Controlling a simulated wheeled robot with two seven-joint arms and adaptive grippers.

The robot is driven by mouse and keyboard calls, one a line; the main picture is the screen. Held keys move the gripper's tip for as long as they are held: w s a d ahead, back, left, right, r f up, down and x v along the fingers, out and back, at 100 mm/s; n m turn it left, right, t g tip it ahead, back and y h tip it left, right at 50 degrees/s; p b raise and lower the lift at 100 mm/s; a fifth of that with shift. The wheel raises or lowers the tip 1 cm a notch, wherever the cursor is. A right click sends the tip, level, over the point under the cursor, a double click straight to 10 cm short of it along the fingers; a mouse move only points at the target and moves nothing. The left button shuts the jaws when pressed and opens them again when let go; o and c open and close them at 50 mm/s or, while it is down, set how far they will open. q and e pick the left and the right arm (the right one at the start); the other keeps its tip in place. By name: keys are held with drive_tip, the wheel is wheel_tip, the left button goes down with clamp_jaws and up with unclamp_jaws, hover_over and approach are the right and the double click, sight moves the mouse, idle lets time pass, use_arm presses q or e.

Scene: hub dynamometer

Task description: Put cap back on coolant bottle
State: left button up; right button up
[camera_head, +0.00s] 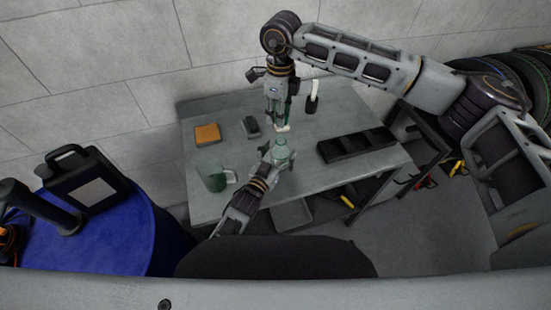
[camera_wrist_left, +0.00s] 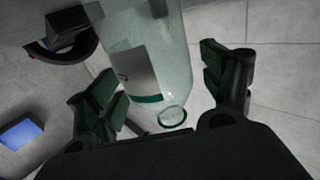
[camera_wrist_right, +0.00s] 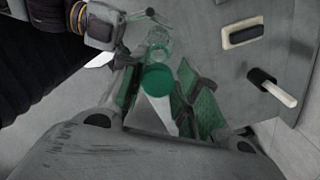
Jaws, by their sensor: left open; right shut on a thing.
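The coolant bottle (camera_head: 281,153) is clear greenish plastic and stands near the table's front edge. In the left wrist view the bottle (camera_wrist_left: 150,55), with a white label and green stripe, is between the spread fingers of my left gripper (camera_wrist_left: 170,95). My left gripper (camera_head: 268,168) is open around the bottle from the front. My right gripper (camera_head: 281,122) points down just behind and above the bottle. In the right wrist view it is shut on the green cap (camera_wrist_right: 157,78). The bottle's top (camera_wrist_right: 159,42) shows beyond the cap, apart from it in that picture.
On the table (camera_head: 215,213) are a green glass mug (camera_head: 211,178), an orange block (camera_head: 207,134), a dark block (camera_head: 251,128), a black cup (camera_head: 311,105) with a white stick and a black divided tray (camera_head: 340,152). A blue drum (camera_head: 135,235) with a black canister (camera_head: 85,180) stands left.

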use_arm(q)
drive_tip(key=shift+w+d, duration=0.15)
drive_tip(key=shift+w, duration=0.1)
drive_tip(key=shift+c, duration=0.5)
drive_tip(key=c, duration=1.5)
drive_tip(key=shift+o, duration=0.2)
use_arm(e)
drive_tip(key=shift+f, duration=2.55)
